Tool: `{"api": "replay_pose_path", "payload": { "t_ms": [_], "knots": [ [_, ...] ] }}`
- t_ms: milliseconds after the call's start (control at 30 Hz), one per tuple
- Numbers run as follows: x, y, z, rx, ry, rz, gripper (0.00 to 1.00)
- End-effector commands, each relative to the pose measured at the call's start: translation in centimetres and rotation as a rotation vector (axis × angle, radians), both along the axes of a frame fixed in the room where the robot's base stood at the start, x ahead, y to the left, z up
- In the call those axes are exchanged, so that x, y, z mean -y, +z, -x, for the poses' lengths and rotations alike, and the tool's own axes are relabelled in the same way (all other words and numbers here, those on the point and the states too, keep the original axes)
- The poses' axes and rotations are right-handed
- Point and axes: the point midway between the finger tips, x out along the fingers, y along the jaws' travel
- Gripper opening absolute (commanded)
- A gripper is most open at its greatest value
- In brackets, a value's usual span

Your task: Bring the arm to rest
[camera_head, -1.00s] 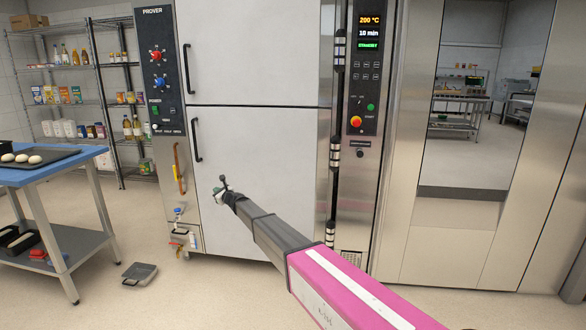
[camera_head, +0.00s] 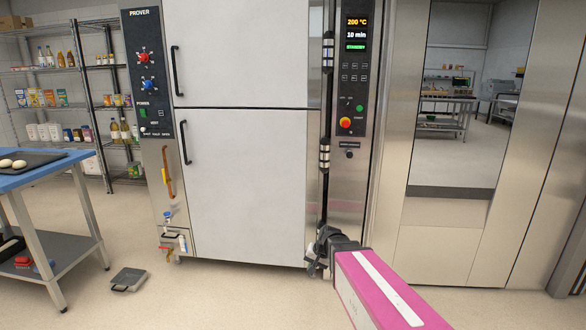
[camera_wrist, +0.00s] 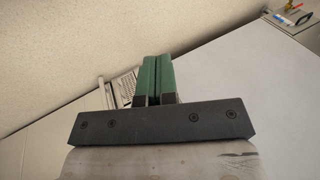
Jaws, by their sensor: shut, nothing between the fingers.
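My arm (camera_head: 385,290) reaches in from the bottom right of the head view, its pink and white link foreshortened. My gripper (camera_head: 316,268) is at its dark far end, low in front of the right edge of the prover's lower door (camera_head: 245,190); its fingers are too small to make out there. In the wrist view my gripper (camera_wrist: 156,78) shows two green finger pads pressed together, with nothing between them. The pale door surface (camera_wrist: 235,75) and the beige floor (camera_wrist: 60,40) lie beyond the fingers.
The prover panel (camera_head: 150,80) and oven control panel (camera_head: 355,75) flank the closed doors. A blue-topped table (camera_head: 50,172) stands at left, with a grey scale-like object (camera_head: 128,279) on the floor beside it. The floor (camera_head: 190,300) in front is mostly clear.

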Motion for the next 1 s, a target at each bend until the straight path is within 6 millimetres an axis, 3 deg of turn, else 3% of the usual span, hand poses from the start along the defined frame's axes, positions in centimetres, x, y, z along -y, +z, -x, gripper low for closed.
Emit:
{"api": "replay_pose_path", "payload": {
  "t_ms": [33, 100, 300, 433, 1000],
  "knots": [
    [2.4, 0.1, 3.1, -0.018, 0.032, 0.067, 0.0],
    [5.3, 0.0, 5.8, -0.044, 0.082, 0.158, 0.0],
    [10.5, 0.2, 10.8, -0.113, 0.176, 0.33, 0.0],
    [11.7, 0.3, 11.8, -0.13, 0.197, 0.37, 0.0],
    [11.8, 0.3, 11.8, -0.131, 0.197, 0.371, 0.0]
  ]
}}
